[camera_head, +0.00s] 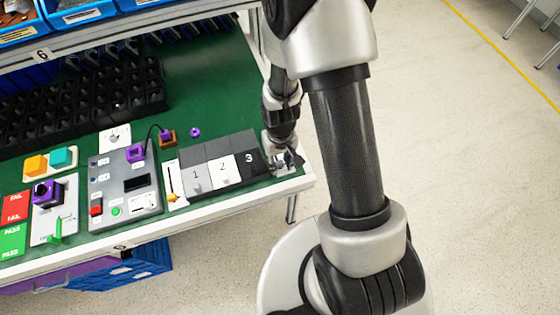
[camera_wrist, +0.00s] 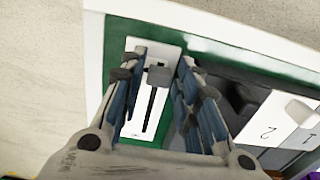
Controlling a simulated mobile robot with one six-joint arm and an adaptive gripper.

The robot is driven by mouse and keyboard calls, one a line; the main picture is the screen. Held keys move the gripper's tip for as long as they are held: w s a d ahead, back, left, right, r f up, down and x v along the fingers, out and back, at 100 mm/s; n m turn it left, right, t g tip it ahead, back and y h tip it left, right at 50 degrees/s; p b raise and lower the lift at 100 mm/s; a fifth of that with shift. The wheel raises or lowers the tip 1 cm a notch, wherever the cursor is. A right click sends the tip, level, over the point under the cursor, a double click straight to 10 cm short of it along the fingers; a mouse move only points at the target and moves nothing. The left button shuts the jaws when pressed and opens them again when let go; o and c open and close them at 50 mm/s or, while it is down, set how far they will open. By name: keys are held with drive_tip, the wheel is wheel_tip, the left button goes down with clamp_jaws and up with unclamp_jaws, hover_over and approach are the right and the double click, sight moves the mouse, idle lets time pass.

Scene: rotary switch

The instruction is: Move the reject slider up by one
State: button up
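A white slider plate with a grey knob (camera_wrist: 158,76) and a dark slot (camera_wrist: 149,112) shows in the wrist view. The knob is near the slot's top end in that picture. The plate's label is too small to read, so I cannot tell if it is the reject slider. My gripper (camera_wrist: 160,68) is open, its two blue-black fingers on either side of the knob with a gap on both sides. In the head view my gripper (camera_head: 287,160) is at the bench's right end, beside the dark bin marked 3 (camera_head: 246,160), and hides most of this slider.
Bins marked 2 (camera_head: 222,171) and 1 (camera_head: 197,178) stand left of bin 3. Left of them are a slider with a yellow knob (camera_head: 172,197) and a grey control box (camera_head: 125,190). A black rack (camera_head: 80,105) stands behind. The bench's white edge (camera_head: 240,205) is close.

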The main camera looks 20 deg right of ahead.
clamp_jaws()
idle(0.3)
idle(0.3)
